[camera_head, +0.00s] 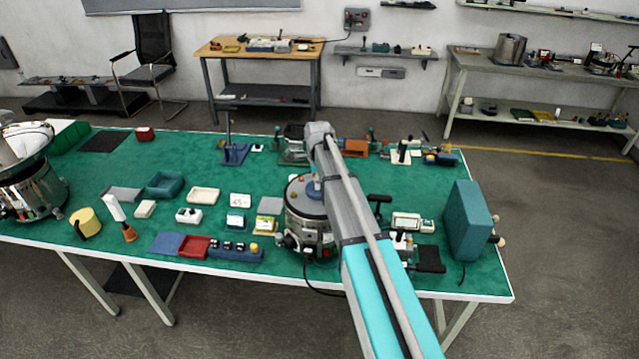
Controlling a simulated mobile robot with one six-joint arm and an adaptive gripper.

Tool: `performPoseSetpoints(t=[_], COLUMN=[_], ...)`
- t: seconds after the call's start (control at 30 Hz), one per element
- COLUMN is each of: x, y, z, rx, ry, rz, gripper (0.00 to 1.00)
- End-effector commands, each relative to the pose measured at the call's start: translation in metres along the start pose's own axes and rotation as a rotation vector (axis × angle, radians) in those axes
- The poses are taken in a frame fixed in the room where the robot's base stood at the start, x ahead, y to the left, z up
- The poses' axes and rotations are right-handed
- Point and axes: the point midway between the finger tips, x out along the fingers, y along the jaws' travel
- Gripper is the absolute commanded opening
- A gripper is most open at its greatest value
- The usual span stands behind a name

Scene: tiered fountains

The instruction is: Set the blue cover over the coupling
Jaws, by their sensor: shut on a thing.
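My arm reaches in from the lower right, and its links cover much of my gripper (317,179), which points down above the round silver machine. My gripper is shut on a round blue piece, which I take for the blue cover (314,191); the jaws themselves are hard to make out. The blue cover shows just left of my arm, over the dark top of the silver machine (303,216). I cannot tell whether it touches that top. I cannot pick out the coupling; it may be hidden under the cover or behind my arm.
The green-topped table (110,170) is crowded with small boxes and trays. A blue stand with a post (235,152) stands behind to the left. A large teal box (468,220) is at the right end, and a metal bowl machine (32,175) at the left.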

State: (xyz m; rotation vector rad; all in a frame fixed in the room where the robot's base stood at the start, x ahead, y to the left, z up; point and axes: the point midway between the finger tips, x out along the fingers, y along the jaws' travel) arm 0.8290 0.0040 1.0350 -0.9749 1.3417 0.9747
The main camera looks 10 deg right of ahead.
Motion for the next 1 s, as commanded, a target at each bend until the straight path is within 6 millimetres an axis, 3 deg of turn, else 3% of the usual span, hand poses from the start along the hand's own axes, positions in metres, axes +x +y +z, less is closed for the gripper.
performPoseSetpoints(t=[0.27,0.3,0.47,1.0], x=[0.0040,0.0030,0.0027,-0.0006], y=[-0.0002,-0.0002,-0.0002,-0.0003], z=[-0.0004,-0.0004,-0.0006,-0.0010], rx=[0.001,0.001,0.001,0.001], ry=[0.000,0.000,0.000,0.000], rz=[0.000,0.000,0.000,0.000], gripper=[0.00,0.42,0.71,0.71])
